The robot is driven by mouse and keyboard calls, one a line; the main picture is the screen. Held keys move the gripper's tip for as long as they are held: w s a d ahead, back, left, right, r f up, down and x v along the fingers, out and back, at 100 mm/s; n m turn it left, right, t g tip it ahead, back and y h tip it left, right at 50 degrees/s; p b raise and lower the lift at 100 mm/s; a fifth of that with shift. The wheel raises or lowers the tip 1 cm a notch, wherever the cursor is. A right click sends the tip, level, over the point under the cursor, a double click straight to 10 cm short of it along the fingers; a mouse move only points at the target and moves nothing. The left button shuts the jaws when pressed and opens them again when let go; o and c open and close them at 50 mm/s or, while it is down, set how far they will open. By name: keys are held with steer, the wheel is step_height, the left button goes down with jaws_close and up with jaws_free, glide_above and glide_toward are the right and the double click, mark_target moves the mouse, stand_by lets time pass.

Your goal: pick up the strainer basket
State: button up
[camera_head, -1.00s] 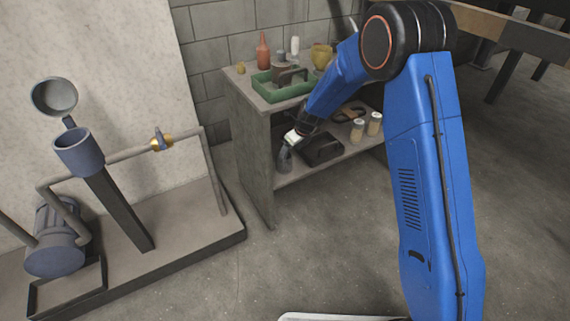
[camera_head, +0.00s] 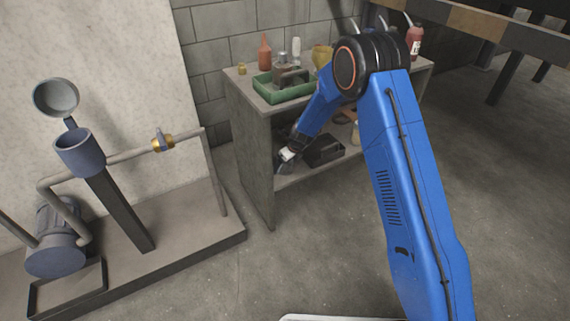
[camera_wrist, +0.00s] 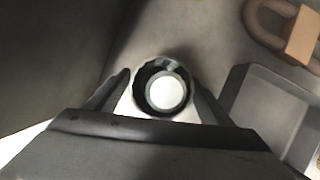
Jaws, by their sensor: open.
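In the wrist view a small round thing, which looks like the strainer basket (camera_wrist: 139,91), is seen from above with a dark ring and a pale round centre. My gripper (camera_wrist: 160,76) is open, with one finger on each side of it. I cannot tell whether either finger touches it. In the head view my gripper (camera_head: 287,156) is low inside the shelf unit, at the left end of the lower shelf. A grey shape (camera_head: 281,167) shows just below the fingers there, mostly hidden by them.
A dark tray (camera_head: 325,151) sits right of my gripper on the lower shelf. The shelf unit's left side panel (camera_head: 250,150) is close on the left. A green tray (camera_head: 262,92) is on the top. A blue-grey open cup (camera_head: 80,155) with a raised lid stands far left.

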steer(key=shift+w+a+f, duration=0.1)
steer(key=shift+f, duration=0.25)
steer(key=c, duration=1.3)
steer(key=shift+r, duration=0.15)
